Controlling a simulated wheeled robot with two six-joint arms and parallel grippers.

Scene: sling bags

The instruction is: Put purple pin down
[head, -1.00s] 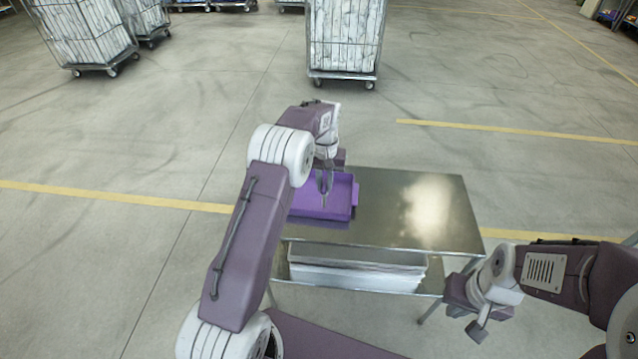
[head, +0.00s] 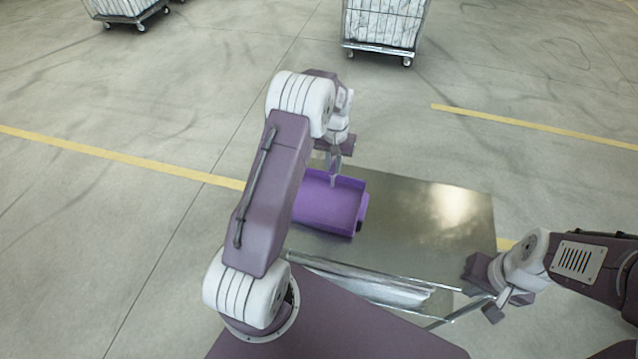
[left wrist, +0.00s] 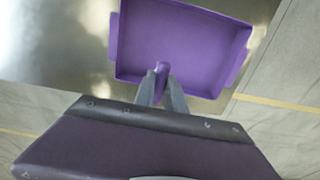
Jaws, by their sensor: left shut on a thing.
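The purple pin appears to be a shallow purple bin (head: 325,207) at the left end of a shiny metal table (head: 420,225). It looks empty and has a handle on each side in the left wrist view (left wrist: 185,45). My left gripper (head: 335,178) points down and is shut on the bin's wall; its fingers show there in the left wrist view (left wrist: 160,88). I cannot tell whether the bin's underside touches the tabletop. My right gripper (head: 485,290) hangs near the table's front right corner, away from the bin, its jaw opening unclear.
The tabletop right of the bin is bare. A lower shelf (head: 385,290) with pale contents shows under the front edge. A wire cage cart (head: 383,28) stands behind on the floor, another (head: 122,8) at the back left. Yellow lines cross the open floor.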

